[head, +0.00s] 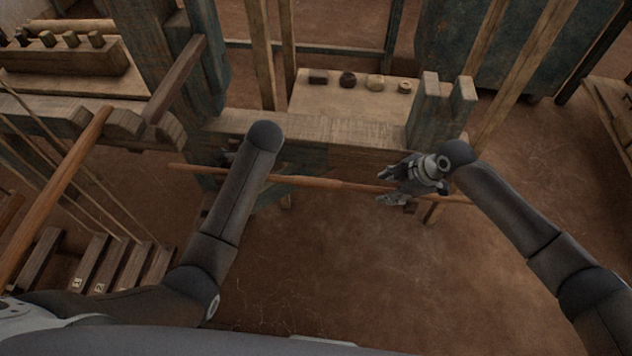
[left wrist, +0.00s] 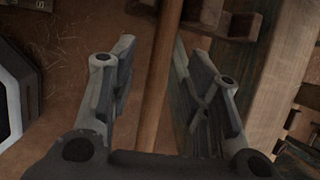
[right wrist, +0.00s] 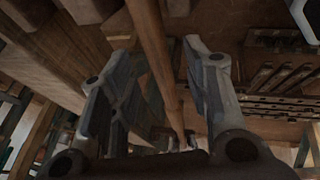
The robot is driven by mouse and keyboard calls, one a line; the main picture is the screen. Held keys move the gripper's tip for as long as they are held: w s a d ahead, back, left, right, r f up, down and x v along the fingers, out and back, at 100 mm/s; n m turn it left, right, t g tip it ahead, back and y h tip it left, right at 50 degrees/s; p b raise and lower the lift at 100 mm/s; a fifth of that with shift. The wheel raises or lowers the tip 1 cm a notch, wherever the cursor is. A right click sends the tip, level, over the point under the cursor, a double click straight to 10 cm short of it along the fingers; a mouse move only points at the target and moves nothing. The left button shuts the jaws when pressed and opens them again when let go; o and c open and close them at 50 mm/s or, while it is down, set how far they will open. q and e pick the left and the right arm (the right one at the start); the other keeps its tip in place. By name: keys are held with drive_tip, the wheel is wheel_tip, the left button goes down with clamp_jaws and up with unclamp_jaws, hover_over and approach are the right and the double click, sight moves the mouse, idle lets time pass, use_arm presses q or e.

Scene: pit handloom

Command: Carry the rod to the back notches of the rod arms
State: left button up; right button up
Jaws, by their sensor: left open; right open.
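The rod (head: 330,184), thin and brown, runs across the head view in front of the loom's timber beam, sloping slightly down to the right. My right gripper (head: 386,186) is open, its fingers on either side of the rod near its right end. The right wrist view shows the rod (right wrist: 154,45) between the open fingers (right wrist: 160,75). My left gripper is mostly hidden behind my forearm in the head view. In the left wrist view it is open (left wrist: 163,65), with the rod (left wrist: 157,75) between its fingers. I cannot tell which timbers are the rod arms, or what bears the rod.
A notched timber post (head: 438,108) stands at the beam's right end. Small dark and light blocks (head: 347,80) sit on a pale board behind. A thicker wooden bar (head: 58,190) and treadles (head: 120,265) lie at the left. The earth floor in front is clear.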

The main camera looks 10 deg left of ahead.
use_arm(q)
drive_tip(key=shift+x, duration=1.1)
use_arm(e)
drive_tip(key=shift+x, duration=1.05)
use_arm(q)
drive_tip(key=shift+r, duration=0.1)
drive_tip(key=shift+c, duration=0.3)
use_arm(e)
drive_tip(key=shift+c, duration=0.3)
use_arm(q)
clamp_jaws()
use_arm(e)
clamp_jaws()
